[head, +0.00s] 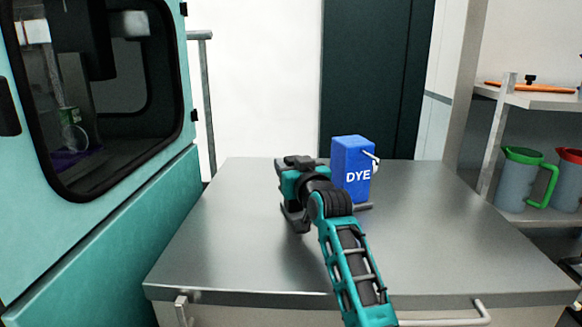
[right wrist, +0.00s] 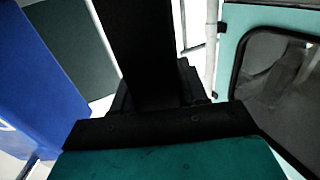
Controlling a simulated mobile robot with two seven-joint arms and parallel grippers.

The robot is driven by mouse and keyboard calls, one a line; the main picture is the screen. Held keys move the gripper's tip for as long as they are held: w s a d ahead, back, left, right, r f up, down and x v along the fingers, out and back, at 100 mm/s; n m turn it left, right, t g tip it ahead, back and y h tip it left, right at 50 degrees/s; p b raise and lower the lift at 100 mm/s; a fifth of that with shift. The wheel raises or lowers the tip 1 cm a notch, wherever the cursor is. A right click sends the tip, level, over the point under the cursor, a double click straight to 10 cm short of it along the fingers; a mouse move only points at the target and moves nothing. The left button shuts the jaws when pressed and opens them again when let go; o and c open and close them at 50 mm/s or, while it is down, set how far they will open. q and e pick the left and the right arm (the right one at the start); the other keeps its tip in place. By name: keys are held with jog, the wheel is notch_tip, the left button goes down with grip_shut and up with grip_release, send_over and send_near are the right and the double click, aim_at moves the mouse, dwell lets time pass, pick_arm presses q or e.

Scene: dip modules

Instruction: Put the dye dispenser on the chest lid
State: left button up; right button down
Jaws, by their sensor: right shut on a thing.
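The dye dispenser (head: 352,165) is a blue upright box with white "DYE" lettering and a pale spout on its right side. It shows at the middle of the head view and as a blue face at the left of the right wrist view (right wrist: 35,85). My right gripper (head: 302,190) is at its left side, shut on it; the fingertips are partly hidden. The chest lid (head: 230,245) is the broad grey metal top under both. The dispenser is upright over the lid's far middle; I cannot tell whether its base touches. My left gripper is not in view.
A teal machine with a dark window (head: 125,215) stands along the left. The lid is clear left and right of my arm.

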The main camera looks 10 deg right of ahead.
jog(key=c, duration=0.6)
grip_release()
jog(key=shift+s, duration=0.15)
jog(key=s+d, duration=0.1)
jog(key=s, duration=1)
jog(key=shift+s+d, duration=0.15)
jog(key=shift+s, duration=0.2)
